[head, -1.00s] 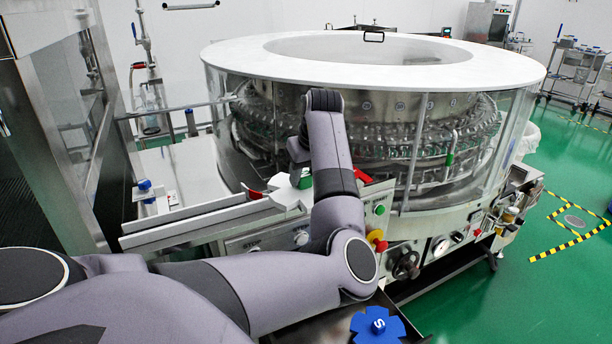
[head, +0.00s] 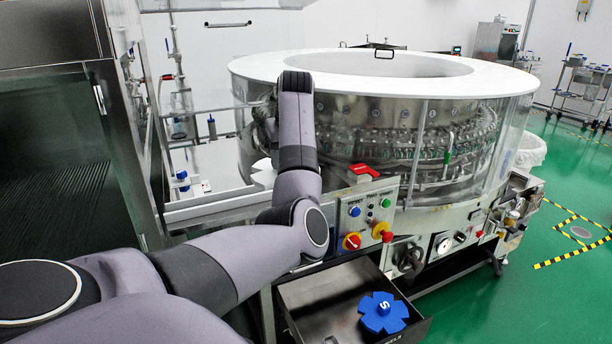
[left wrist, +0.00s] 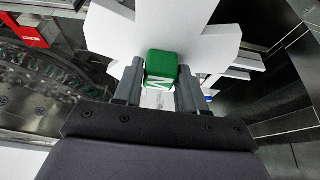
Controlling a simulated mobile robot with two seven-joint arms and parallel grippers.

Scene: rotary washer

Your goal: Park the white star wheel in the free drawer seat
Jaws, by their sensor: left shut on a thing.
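In the left wrist view, my left gripper (left wrist: 159,78) is shut on the green square knob (left wrist: 162,66) of the white star wheel (left wrist: 205,18). The wheel's white notched plate spreads beyond the fingers. In the head view my forearm hides the gripper and most of the wheel; a white piece, probably its edge, shows left of the arm (head: 262,166). The open drawer (head: 310,289) is below and right of my arm. A blue star wheel (head: 381,312) marked S sits in its right part. The drawer's left part looks empty and dark. My right gripper is not in view.
The round washer (head: 400,190) with clear guards and a white top ring fills the middle. A control panel (head: 366,215) with buttons and knobs stands beside my arm, above the drawer. A steel cabinet (head: 60,150) is at left. Green floor is free at right.

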